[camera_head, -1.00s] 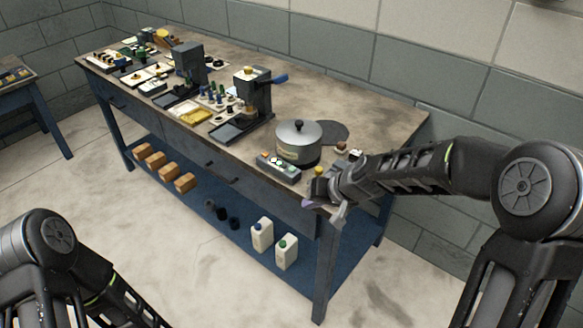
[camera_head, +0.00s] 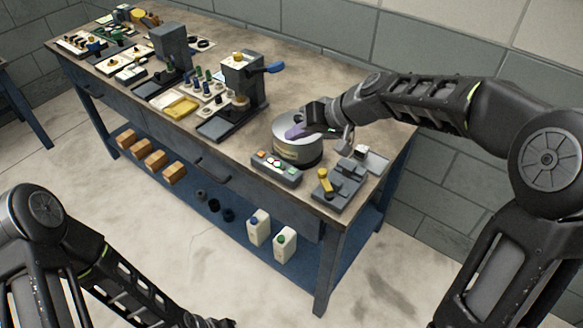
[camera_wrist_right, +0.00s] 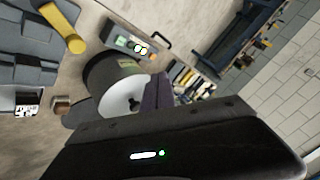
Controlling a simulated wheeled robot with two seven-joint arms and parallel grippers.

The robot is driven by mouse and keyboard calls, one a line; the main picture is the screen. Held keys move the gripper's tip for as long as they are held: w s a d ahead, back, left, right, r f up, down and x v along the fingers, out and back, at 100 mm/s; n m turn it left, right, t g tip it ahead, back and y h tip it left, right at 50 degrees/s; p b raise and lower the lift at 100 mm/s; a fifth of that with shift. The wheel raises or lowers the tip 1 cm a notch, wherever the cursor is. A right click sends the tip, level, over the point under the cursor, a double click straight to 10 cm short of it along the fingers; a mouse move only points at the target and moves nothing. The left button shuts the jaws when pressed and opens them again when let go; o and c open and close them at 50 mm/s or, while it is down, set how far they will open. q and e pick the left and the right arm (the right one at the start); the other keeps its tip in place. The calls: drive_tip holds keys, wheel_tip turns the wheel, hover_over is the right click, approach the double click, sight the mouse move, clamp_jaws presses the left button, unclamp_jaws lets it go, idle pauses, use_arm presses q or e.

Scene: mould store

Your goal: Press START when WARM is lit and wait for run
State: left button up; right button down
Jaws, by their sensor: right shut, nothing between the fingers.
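A grey control box (camera_head: 276,170) with several small coloured buttons or lamps sits at the bench's front edge, before the steel pot (camera_head: 298,154). In the right wrist view the box (camera_wrist_right: 122,38) shows a green light and bright white-yellow lights. Its labels are too small to read, so I cannot tell which lamp is WARM. My right gripper (camera_head: 297,132) is shut and empty, over the pot lid and behind the box, apart from the buttons. My left gripper (camera_head: 212,322) is low at the bottom edge, mostly cut off.
A grey fixture with a yellow handle (camera_head: 324,176) stands right of the box. A press with a blue lever (camera_head: 243,82) and trays of small parts stand to the left. Bottles (camera_head: 259,228) and wooden blocks (camera_head: 163,166) are on the lower shelf. Bare bench top lies behind the pot.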

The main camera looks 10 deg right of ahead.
drive_tip(key=shift+f, duration=0.15)
drive_tip(key=b, duration=0.6)
hover_over(292, 172)
drive_tip(key=f, duration=0.5)
drive_tip(key=d+f, duration=0.1)
drive_tip(key=f, duration=0.1)
drive_tip(key=shift+f, duration=0.3)
drive_tip(key=shift+s+f+b, duration=0.1)
drive_tip(key=shift+f+b, duration=0.35)
drive_tip(key=shift+b, duration=0.15)
drive_tip(key=shift+f, duration=0.1)
idle(0.5)
drive_tip(key=shift+f+b, duration=0.35)
drive_tip(key=shift+b, duration=0.3)
drive_tip(key=shift+f+b, duration=0.45)
drive_tip(key=shift+b, duration=0.1)
idle(0.6)
drive_tip(key=shift+a+r, duration=0.1)
drive_tip(key=shift+r+p, duration=0.5)
drive_tip(key=shift+r, duration=0.3)
